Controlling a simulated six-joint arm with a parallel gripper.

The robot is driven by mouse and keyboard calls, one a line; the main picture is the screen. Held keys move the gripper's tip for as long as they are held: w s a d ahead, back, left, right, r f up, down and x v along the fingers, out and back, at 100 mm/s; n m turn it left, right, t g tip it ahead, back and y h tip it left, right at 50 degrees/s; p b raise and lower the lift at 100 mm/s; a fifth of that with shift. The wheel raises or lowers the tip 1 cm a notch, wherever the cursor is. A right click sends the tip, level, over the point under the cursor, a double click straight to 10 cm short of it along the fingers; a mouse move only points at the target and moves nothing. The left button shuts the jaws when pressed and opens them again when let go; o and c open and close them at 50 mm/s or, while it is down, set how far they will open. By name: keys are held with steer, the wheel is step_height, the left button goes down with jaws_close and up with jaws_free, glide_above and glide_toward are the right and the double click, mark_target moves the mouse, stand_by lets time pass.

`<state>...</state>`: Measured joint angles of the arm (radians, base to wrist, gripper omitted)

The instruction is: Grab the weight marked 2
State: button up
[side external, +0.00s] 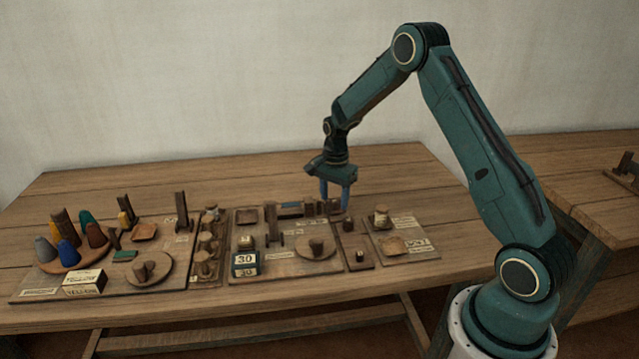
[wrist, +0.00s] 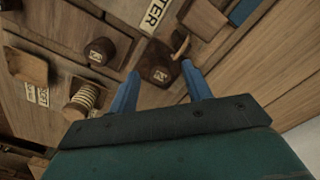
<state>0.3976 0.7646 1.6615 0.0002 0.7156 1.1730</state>
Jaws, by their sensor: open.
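My gripper (side external: 338,197) is open and empty, pointing down over the back right of the board group. In the wrist view, its two blue fingers (wrist: 161,88) are spread apart. A dark brown weight (wrist: 158,62) with a small pale mark lies just beyond the gap between the fingertips, apart from them. A second brown weight (wrist: 99,50) stands to its left on a dark square plate; its pale mark looks like a sideways 2, but is too small to be sure. The side view shows a small dark weight (side external: 360,253) on the front plate.
A thread spool (wrist: 82,101) stands near the left finger. A wooden tray (side external: 394,246) sits on the right board. Dark upright blocks (side external: 320,207) stand beside my gripper.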

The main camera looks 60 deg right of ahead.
mark_target(334, 201)
steer(key=shift+f, duration=0.1)
stand_by(0.4)
jaws_close()
step_height(334, 201, up, 20)
stand_by(0.9)
stand_by(0.4)
